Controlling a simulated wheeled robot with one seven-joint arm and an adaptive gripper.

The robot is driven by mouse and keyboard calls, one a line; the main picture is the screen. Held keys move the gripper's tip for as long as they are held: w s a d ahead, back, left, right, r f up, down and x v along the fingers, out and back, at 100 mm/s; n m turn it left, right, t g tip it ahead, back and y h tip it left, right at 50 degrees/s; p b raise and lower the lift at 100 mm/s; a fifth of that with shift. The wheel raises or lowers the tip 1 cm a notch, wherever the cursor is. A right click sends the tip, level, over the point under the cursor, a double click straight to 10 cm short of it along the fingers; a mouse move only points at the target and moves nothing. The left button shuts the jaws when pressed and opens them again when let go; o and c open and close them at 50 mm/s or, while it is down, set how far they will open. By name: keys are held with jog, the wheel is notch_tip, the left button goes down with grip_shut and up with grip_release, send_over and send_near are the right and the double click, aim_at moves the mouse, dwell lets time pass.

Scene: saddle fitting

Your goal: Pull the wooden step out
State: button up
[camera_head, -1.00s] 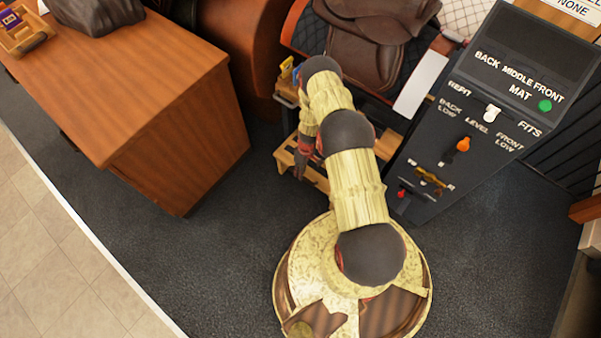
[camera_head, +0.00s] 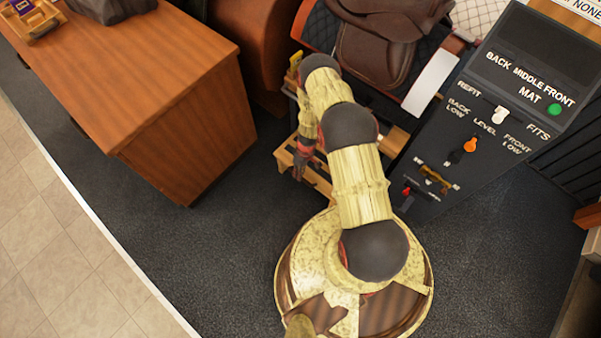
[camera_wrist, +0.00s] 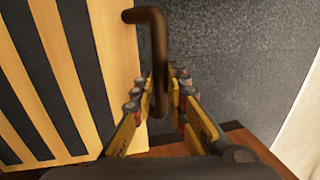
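The wooden step (camera_head: 318,180) is low on the floor between the desk and the dark panel, with light slats, partly hidden by my arm. In the wrist view its slatted top (camera_wrist: 115,45) fills the left side, with dark gaps between slats. A brown bent bar handle (camera_wrist: 157,40) stands out from its right edge. My gripper (camera_wrist: 163,82) has one finger on each side of the handle's end, and the fingers look closed against it. In the head view my gripper (camera_head: 299,168) is at the step's left end, small and dark.
A wooden desk (camera_head: 190,100) stands at left. A dark control panel (camera_head: 475,120) with levers and a green light stands at right. A saddle (camera_head: 380,45) is above and behind the step. Dark carpet (camera_head: 240,225) is clear between the desk and my base.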

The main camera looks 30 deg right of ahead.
jog(key=o, duration=0.5)
jog(key=shift+c, duration=0.2)
jog(key=v, duration=1.2)
dwell(0.4)
